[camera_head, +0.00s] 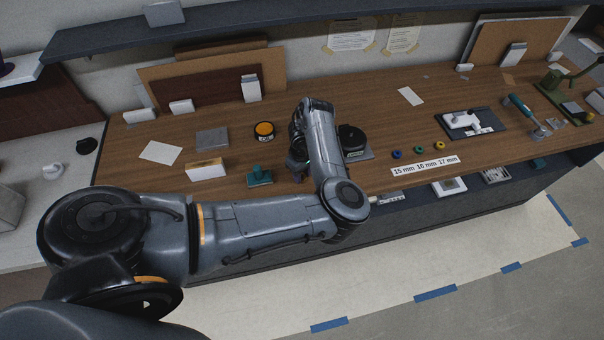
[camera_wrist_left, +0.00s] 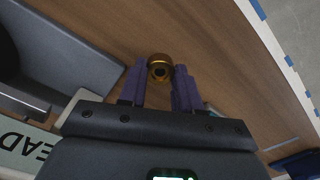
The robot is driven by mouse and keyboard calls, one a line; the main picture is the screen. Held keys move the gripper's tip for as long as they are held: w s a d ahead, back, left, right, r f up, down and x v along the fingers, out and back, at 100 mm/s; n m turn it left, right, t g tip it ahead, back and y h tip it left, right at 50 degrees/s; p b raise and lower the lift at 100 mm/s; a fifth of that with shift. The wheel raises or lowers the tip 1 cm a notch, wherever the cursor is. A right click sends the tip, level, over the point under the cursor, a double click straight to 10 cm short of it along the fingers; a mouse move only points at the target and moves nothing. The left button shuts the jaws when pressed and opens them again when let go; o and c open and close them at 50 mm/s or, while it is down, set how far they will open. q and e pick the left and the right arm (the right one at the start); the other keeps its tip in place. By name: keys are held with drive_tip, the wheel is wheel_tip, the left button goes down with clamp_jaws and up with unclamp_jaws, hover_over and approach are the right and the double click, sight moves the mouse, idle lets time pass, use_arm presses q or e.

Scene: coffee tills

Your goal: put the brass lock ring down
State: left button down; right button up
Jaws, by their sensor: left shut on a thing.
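The brass lock ring (camera_wrist_left: 160,68) shows in the left wrist view as a small gold-brown ring with a dark hole, between the tips of two purple fingers. My left gripper (camera_wrist_left: 161,86) is shut on it, with wood worktop behind it. In the head view my left gripper (camera_head: 298,172) is low over the front part of the wooden counter (camera_head: 320,95), mostly hidden by my own arm. The ring cannot be made out there. Whether the ring touches the counter cannot be told. My right gripper is in neither view.
A green tool (camera_head: 259,177) and a white box (camera_head: 206,169) lie left of the gripper. A black round piece on a grey base (camera_head: 352,141) stands to the right. Blue, green and yellow rings (camera_head: 419,150) sit behind a size label (camera_head: 426,165). The counter's front edge is close.

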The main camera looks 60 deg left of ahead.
use_arm(q)
drive_tip(key=shift+f, duration=0.1)
drive_tip(key=shift+f, duration=0.15)
drive_tip(key=c, duration=1.1)
unclamp_jaws()
drive_tip(key=shift+r, duration=0.2)
